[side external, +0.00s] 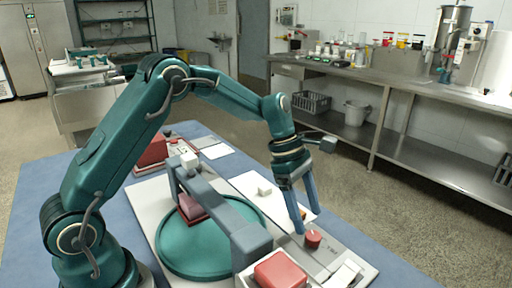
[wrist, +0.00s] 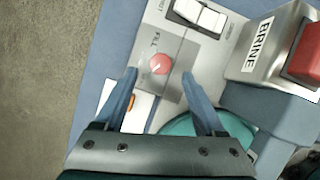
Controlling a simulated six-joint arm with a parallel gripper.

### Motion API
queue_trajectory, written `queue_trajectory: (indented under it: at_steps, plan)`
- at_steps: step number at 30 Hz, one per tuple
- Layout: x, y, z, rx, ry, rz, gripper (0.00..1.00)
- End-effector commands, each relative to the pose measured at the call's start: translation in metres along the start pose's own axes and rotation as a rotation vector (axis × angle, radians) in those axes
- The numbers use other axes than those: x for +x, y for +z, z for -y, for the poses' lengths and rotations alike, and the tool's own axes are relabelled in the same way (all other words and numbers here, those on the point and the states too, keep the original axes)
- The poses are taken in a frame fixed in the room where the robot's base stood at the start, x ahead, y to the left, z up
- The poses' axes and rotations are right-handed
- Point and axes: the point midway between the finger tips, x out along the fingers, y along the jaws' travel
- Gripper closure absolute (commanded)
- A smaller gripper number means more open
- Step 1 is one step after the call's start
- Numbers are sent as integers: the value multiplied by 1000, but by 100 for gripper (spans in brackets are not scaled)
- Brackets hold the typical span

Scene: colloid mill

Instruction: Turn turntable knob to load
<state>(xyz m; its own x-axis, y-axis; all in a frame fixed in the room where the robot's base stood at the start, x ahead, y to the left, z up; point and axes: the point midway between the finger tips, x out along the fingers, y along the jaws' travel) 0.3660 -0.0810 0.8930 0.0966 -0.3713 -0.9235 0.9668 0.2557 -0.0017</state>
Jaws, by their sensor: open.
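The red turntable knob (side external: 313,239) stands on a grey label plate at the front right of the machine panel. In the wrist view the knob (wrist: 159,64) has a small pale mark on top, and the word FILL is printed beside it. No LOAD label can be read. My gripper (side external: 302,222) points down close to the knob, its blue fingers apart. In the wrist view my gripper (wrist: 160,75) is open, with one fingertip on each side of the knob and visible gaps between. The teal turntable (side external: 212,245) lies under a grey bridge.
A BRINE box (wrist: 262,48) with a red button stands near the knob. A white rocker switch (wrist: 199,14) is on the panel beyond it. The grey bridge (side external: 222,205) spans the turntable.

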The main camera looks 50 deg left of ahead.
Motion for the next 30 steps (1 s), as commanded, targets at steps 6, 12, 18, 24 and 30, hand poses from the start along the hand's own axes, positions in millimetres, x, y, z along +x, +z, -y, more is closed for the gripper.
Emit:
queue_trajectory:
  at_steps: [6,12,18,24,30]
  plan:
    - [29,0,1,2,-4,-1,29]
    - [40,0,1,3,-1,0,29]
    - [41,0,0,3,1,-1,29]
    - [41,0,0,3,1,-1,94]
    - [40,0,0,7,-1,-1,100]
